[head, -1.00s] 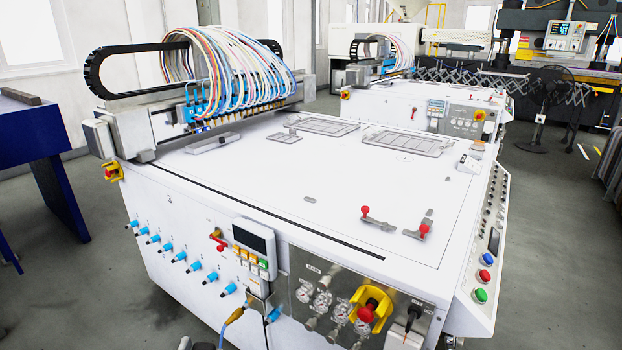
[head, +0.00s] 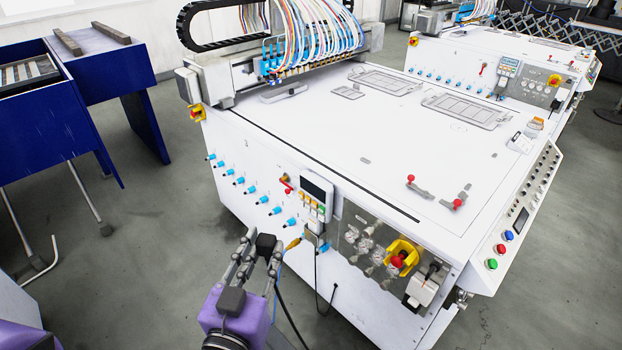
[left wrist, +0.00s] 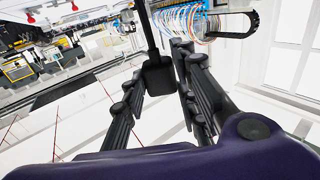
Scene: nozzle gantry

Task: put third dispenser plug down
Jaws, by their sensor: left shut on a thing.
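My left gripper (head: 258,258) is in front of the white machine's front left side, shut on a black plug (head: 265,243). In the left wrist view the plug (left wrist: 158,75) sits between the fingers (left wrist: 155,92), with a black cable running up from it. The plug is held in the air, apart from the floor and seemingly from the machine. A row of blue fittings (head: 250,190) runs along the machine's front panel, up and left of the gripper. My right gripper is not in view.
The white machine (head: 330,140) fills the middle. A control box with a screen (head: 316,187) juts from its front, with a yellow connector (head: 293,244) and hanging cables below, close to the gripper. A blue table (head: 110,75) stands at left. Grey floor (head: 150,215) between is mostly clear.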

